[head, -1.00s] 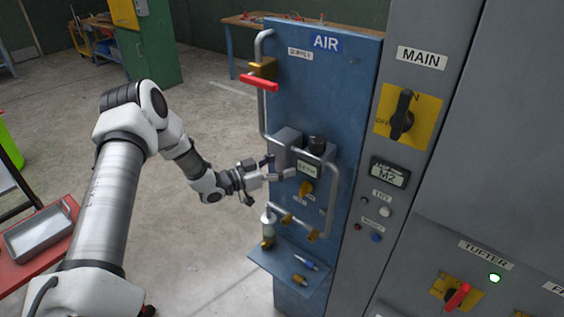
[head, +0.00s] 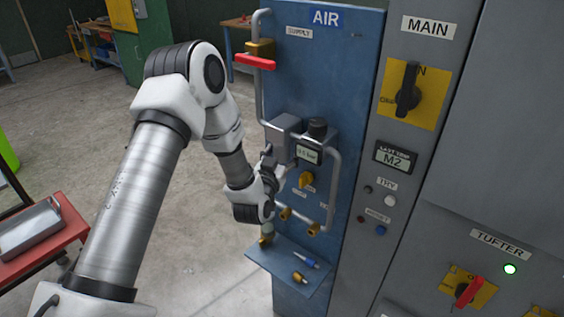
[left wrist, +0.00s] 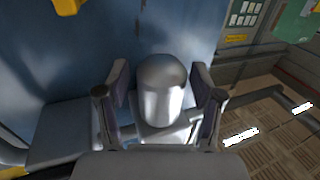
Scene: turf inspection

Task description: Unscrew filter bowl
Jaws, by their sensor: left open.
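In the left wrist view a silver, round-ended bowl (left wrist: 161,88), which I take for the filter bowl, sits between the two open fingers of my left gripper (left wrist: 160,100). Blue panel shows behind it. Whether the fingers touch it I cannot tell. In the head view my left gripper (head: 272,163) is just below the grey housing (head: 283,126) on the blue AIR panel. The bowl is hidden there behind my gripper and wrist. My right gripper is not in view.
A red-handled valve (head: 256,62) is above. A small shelf (head: 280,270) holds brass and blue-tipped parts. A red cart (head: 50,245) stands at left.

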